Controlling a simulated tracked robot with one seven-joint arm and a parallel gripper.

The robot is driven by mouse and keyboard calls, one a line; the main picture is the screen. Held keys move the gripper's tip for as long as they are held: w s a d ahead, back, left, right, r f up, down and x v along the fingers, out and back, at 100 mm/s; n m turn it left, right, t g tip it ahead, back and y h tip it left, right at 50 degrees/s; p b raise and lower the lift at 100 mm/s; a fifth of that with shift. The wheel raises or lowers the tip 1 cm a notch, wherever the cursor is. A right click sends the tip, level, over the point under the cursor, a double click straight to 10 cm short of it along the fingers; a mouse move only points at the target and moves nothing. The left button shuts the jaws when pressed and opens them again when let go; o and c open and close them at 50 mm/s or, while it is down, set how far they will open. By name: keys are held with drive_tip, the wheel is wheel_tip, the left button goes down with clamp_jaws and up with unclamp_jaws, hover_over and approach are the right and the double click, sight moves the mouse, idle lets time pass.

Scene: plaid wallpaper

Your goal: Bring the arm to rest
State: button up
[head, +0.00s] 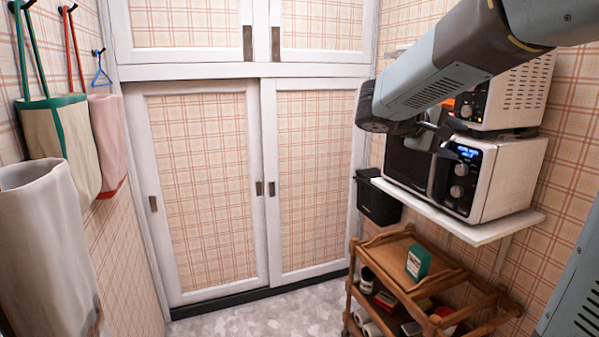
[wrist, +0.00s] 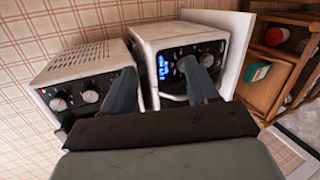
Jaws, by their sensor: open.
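My arm reaches in from the upper right of the head view, raised in front of the shelf with the microwaves. My gripper (wrist: 160,68) is open and empty, its two dark fingers apart in the wrist view. The fingers point toward the fronts of the two microwaves; whether they touch anything cannot be told. In the head view my gripper is mostly hidden behind the wrist. The lower microwave (head: 510,178) has a lit blue display and also shows in the wrist view (wrist: 215,40). The upper microwave (head: 519,92) stands above it and also shows in the wrist view (wrist: 85,55).
A white wall shelf (head: 470,222) carries the lower microwave. A wooden cart (head: 440,282) with a green box (head: 418,262) stands below. A black bin (head: 377,203) hangs by the sliding cupboard (head: 205,190). Bags (head: 65,140) hang at left. The middle floor is clear.

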drive_tip(key=s+a+f+m+y, duration=0.1)
drive_tip(key=s+a+f+y, duration=0.2)
drive_tip(key=s, duration=0.3)
drive_tip(key=s+a+f+m+t+y, duration=0.1)
drive_tip(key=s+a+f+m+y, duration=0.1)
drive_tip(key=s+a+f+y, duration=0.2)
drive_tip(key=s+a+f+m+t+y, duration=0.1)
drive_tip(key=s+a+f+y, duration=0.2)
drive_tip(key=s+y, duration=0.3)
drive_tip(key=s+a, duration=0.1)
drive_tip(key=s, duration=0.3)
drive_tip(key=shift+s+f+m, duration=0.2)
drive_tip(key=shift+s+m, duration=0.05)
drive_tip(key=shift+m, duration=0.15)
